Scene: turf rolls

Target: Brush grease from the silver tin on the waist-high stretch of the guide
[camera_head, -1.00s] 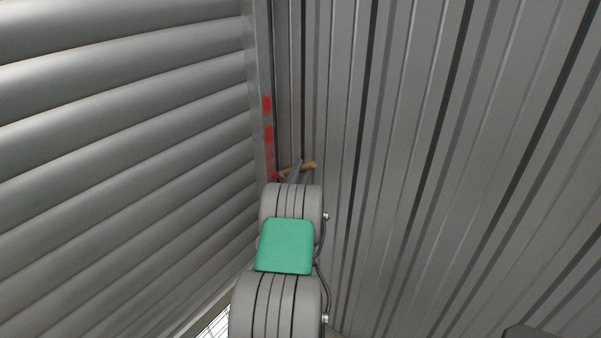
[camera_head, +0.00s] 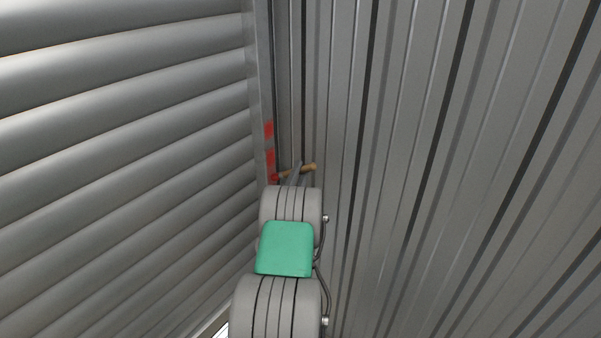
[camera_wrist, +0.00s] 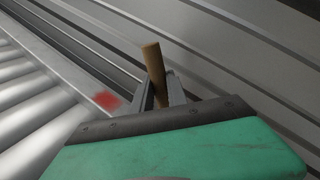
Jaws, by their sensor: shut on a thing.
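The guide (camera_head: 259,90) is a narrow upright metal channel at the edge of the slatted shutter, with red patches (camera_head: 270,160) along it. It also shows in the wrist view (camera_wrist: 75,68), with one red patch (camera_wrist: 107,101). My gripper (camera_head: 296,172) is beside the guide, near the lowest visible red patch. It is shut on a brush with a light wooden handle (camera_head: 309,167); the handle (camera_wrist: 153,65) stands up between the fingers in the wrist view. The brush's other end points at the guide; I cannot tell whether it touches. The bristles are not clearly seen. The silver tin is not in view.
The slatted grey shutter (camera_head: 120,150) fills the left side, close to my arm. A ribbed metal wall (camera_head: 450,150) fills the right side, behind my gripper. No loose objects show between them.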

